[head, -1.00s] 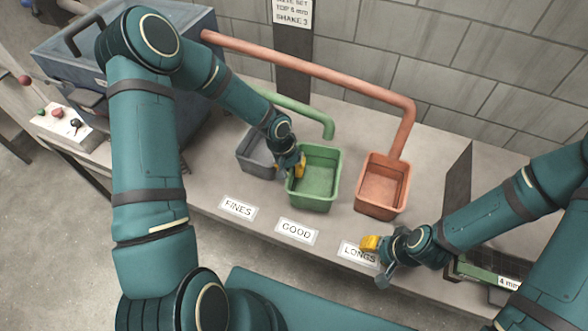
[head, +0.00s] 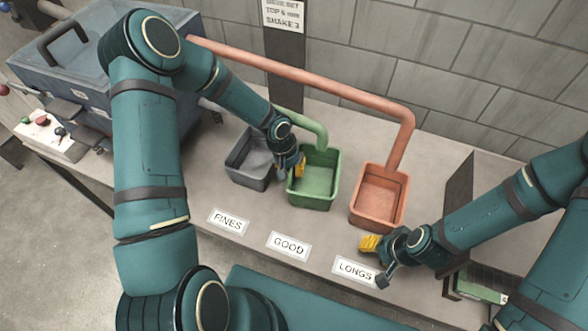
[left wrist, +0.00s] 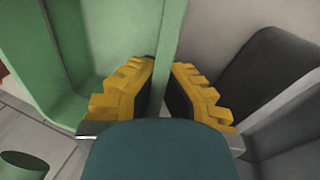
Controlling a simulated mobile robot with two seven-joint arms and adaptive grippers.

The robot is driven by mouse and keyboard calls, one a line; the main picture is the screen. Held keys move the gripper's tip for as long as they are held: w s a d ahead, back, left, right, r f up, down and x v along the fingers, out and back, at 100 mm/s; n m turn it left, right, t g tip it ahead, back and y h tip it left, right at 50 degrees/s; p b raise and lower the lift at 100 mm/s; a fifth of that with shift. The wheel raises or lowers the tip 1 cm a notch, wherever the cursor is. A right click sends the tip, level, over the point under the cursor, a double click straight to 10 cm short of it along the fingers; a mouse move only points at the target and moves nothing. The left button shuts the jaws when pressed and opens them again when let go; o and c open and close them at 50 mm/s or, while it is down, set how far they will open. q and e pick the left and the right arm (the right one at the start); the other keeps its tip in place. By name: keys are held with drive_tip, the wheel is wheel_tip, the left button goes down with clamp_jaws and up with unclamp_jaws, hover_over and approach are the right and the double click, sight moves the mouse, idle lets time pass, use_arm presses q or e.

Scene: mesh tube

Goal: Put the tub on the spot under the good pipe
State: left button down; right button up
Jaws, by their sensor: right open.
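The green tub (head: 313,190) is at the bench's middle, between the grey and orange tubs. The green good pipe (head: 305,122) bends down at the tub's rear edge, its mouth overlapping the back rim. My left gripper (head: 299,166) is shut on the tub's left wall; in the left wrist view its yellow fingers (left wrist: 163,85) straddle the green wall (left wrist: 172,40), one inside, one outside. I cannot tell whether the tub touches the bench. No spot shows under the pipe. My right gripper (head: 374,262) is open and empty beside the LONGS label.
The grey tub (head: 238,172) stands close on the left, the orange tub (head: 378,217) close on the right under the orange pipe (head: 300,70). Labels FINES (head: 229,221), GOOD (head: 289,246) and LONGS (head: 354,270) lie along the front. A dark upright panel (head: 459,190) stands at the right.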

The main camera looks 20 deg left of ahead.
use_arm(q)
drive_tip(key=c, duration=1.5)
unclamp_jaws()
drive_tip(key=shift+c, duration=0.2)
drive_tip(key=o, duration=0.5)
drive_tip(key=shift+r, duration=0.1)
